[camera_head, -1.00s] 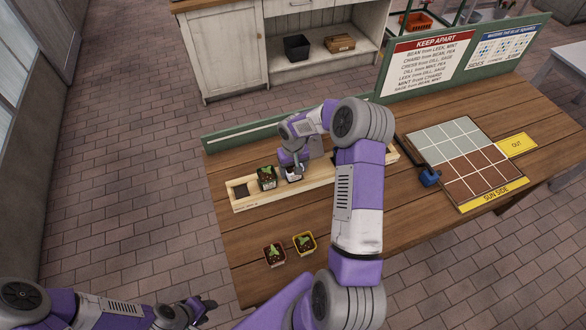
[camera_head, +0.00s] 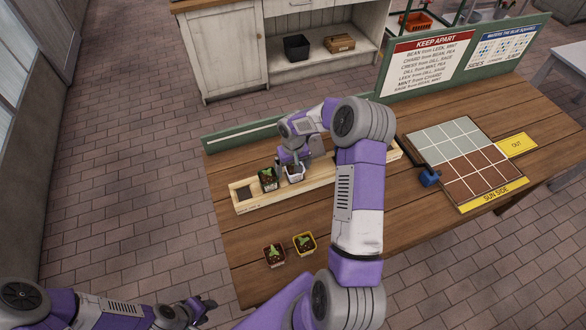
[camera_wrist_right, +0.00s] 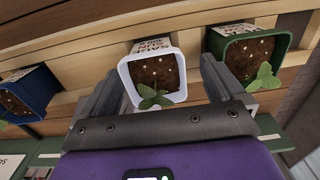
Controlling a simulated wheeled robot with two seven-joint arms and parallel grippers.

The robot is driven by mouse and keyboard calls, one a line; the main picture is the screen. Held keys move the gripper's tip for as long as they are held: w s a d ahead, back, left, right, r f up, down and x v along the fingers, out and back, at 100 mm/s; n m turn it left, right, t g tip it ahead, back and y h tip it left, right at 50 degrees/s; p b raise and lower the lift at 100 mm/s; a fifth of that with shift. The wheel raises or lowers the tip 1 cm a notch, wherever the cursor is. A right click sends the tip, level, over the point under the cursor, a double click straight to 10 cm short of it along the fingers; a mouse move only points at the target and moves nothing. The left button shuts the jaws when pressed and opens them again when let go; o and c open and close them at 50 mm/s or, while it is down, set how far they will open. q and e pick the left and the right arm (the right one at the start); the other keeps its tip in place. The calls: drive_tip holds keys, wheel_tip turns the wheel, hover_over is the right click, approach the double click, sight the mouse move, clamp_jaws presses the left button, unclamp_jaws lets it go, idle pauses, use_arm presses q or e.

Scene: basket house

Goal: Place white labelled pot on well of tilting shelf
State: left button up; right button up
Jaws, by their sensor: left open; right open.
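The white labelled pot (camera_head: 294,174) holds dark soil and a seedling and stands in the pale wooden shelf (camera_head: 330,172), right of a dark green pot (camera_head: 267,181). In the right wrist view the white pot (camera_wrist_right: 126,76) is upright between the open fingers of my right gripper (camera_wrist_right: 160,72), with a gap visible at the right finger. My right gripper (camera_head: 291,163) is just above and behind the pot in the head view. A blue pot (camera_wrist_right: 28,92) stands farther along the shelf; my right arm hides it in the head view. My left gripper (camera_head: 207,304) is open and empty, off the table.
An empty square well (camera_head: 243,192) lies at the shelf's left end. Two small pots, one dark red (camera_head: 274,257) and one yellow (camera_head: 304,243), stand at the table's front. A gridded board (camera_head: 462,150) lies to the right, with a blue-ended handle (camera_head: 428,177) beside it.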

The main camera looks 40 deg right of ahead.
wheel_tip(320, 180, up, 11)
idle(0.3)
drive_tip(key=shift+f, duration=0.1)
idle(0.4)
